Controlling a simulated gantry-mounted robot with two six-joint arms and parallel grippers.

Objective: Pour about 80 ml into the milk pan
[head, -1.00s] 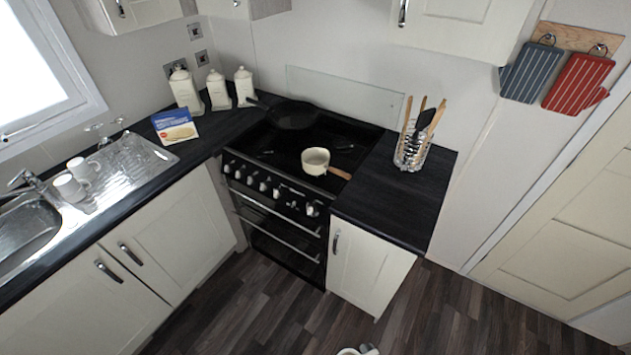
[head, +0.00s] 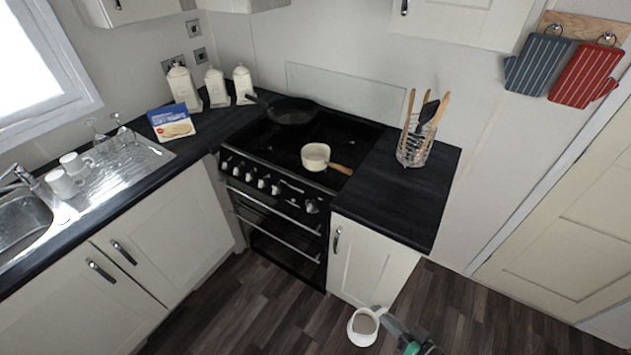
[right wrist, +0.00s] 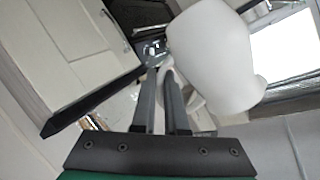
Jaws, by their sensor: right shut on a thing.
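The milk pan (head: 315,157) is a small cream pan with a wooden handle. It stands upright on the front right of the black hob, handle pointing right. My right gripper (head: 383,314) is shut on a white jug (head: 352,333), at the bottom of the head view, in front of the right-hand cupboard. The jug's mouth faces up, with a greyish-brown inside; I cannot tell how full it is. In the right wrist view the white jug (right wrist: 215,55) is beyond the closed fingers (right wrist: 163,85). My left gripper is out of view.
A black frying pan (head: 290,110) sits at the hob's back left. A utensil holder (head: 413,150) stands on the right worktop (head: 400,205), whose front part is clear. Canisters (head: 184,88), a blue box (head: 171,123) and mugs (head: 68,178) are on the left.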

